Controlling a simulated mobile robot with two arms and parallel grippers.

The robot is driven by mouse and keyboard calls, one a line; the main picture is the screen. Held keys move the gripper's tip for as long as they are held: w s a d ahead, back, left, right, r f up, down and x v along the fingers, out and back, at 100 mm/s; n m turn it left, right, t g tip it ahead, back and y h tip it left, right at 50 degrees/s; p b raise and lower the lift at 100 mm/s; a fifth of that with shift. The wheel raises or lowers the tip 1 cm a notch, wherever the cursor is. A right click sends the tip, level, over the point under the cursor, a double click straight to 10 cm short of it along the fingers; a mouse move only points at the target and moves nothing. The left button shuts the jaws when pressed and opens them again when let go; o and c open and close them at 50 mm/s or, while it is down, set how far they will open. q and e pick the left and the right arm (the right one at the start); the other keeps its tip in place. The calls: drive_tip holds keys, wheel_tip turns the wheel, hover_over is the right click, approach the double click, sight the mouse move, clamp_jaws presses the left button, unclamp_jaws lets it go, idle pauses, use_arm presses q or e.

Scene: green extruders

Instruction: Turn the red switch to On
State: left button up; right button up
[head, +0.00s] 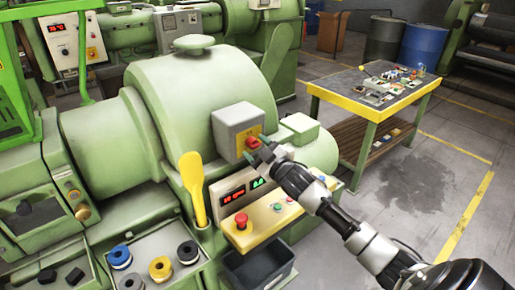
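The red switch (252,142) sits on a yellow plate on the front of a grey box (236,120) mounted on the green extruder. My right gripper (257,149) is right in front of the switch, its two fingertips apart and at the switch's lower right. The fingers partly cover the switch and its plate. I cannot tell whether they touch it, and its On and Off marks are too small to read. My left gripper is not in view.
Below is a yellow control panel (262,222) with a red mushroom button (241,220) and red and green displays (233,196) above it.

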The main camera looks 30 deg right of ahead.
drive_tip(key=shift+r, duration=0.15)
drive_tip(key=s+f+b, duration=0.1)
drive_tip(key=s+b, duration=0.2)
drive_tip(key=s, duration=0.7)
drive_tip(key=shift+s+d, duration=0.4)
